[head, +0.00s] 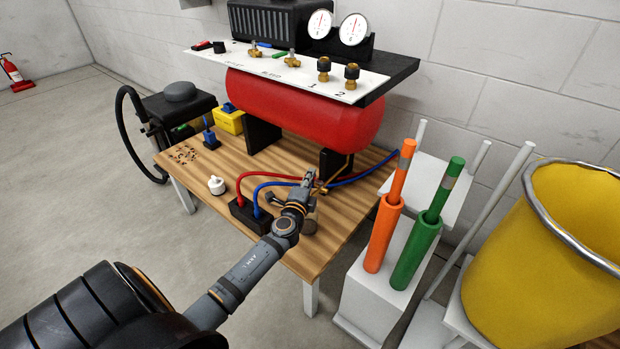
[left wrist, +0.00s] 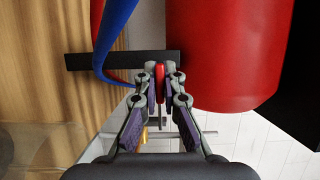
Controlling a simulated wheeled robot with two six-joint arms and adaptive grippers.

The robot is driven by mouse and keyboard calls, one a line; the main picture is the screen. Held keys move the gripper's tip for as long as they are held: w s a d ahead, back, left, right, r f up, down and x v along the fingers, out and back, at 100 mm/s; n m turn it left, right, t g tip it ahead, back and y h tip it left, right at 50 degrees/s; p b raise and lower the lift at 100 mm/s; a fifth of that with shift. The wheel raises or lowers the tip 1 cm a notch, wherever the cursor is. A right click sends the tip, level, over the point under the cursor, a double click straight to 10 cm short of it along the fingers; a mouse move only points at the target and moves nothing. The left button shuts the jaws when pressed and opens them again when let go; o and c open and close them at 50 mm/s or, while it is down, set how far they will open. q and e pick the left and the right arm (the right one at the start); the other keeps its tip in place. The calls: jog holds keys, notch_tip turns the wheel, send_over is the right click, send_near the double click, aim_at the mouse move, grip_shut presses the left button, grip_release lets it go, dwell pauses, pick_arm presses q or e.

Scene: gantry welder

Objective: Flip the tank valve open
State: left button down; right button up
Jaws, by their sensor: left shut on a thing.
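The red tank (head: 310,105) lies on its side on black supports on the wooden table. My left gripper (head: 309,178) is low beside the tank's right end. In the left wrist view its fingers (left wrist: 160,76) are closed on a narrow red tank valve handle (left wrist: 160,82), in front of the tank (left wrist: 230,50). A little brass (head: 326,186) shows by the gripper in the head view. The rest of the valve is mostly hidden, and I cannot tell its position. My right gripper is not in view.
Red (head: 262,176) and blue (head: 275,184) hoses curve from a black block (head: 249,215) close to the gripper. A panel (head: 300,78) with gauges and brass valves sits above the tank. Orange (head: 384,235) and green (head: 415,252) tubes stand right of the table.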

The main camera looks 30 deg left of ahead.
pick_arm(q)
jog(key=c, duration=1.5)
grip_release()
jog(key=shift+o, duration=0.2)
jog(key=v, duration=1.2)
